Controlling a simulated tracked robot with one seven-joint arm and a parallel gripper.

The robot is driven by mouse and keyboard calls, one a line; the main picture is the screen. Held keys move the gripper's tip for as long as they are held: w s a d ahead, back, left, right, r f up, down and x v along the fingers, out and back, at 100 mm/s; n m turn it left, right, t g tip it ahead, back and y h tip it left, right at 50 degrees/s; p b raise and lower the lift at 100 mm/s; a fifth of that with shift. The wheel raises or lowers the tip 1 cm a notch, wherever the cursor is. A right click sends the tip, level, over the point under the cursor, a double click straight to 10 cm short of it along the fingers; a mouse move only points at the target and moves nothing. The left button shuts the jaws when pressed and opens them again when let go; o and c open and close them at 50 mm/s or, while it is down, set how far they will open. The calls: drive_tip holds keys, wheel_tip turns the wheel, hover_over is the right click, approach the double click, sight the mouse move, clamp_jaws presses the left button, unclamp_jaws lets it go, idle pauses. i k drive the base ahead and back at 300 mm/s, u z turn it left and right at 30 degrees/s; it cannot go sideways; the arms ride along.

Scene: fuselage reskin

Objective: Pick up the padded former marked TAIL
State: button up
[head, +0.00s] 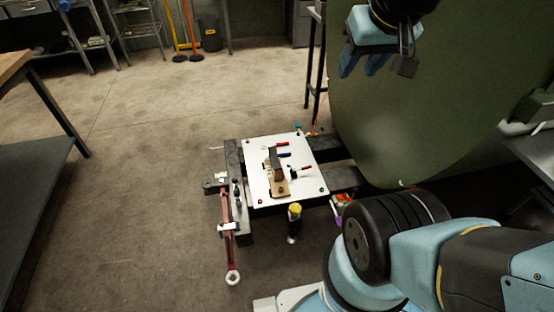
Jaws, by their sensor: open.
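I cannot read the mark TAIL anywhere in the head view. A block-like piece with a tan base (281,188) and a dark upright part (276,160) stands on a white board (258,150). It may be the padded former, but I cannot tell for sure at this size. My gripper (378,62) hangs at the top, in front of the large green fuselage panel. It points downward, is open, and appears empty. It is well above and to the right of the board in the picture.
The green curved panel (430,120) fills the right. A bench (40,170) stands left. The floor between is clear.

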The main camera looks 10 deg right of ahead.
sight(275, 171)
drive_tip(key=u, duration=1.05)
drive_tip(key=i, duration=0.1)
drive_tip(key=z, duration=2.75)
drive_tip(key=k, duration=1.6)
drive_tip(key=u, duration=1.2)
drive_tip(key=i, duration=1)
drive_tip(key=z, duration=0.05)
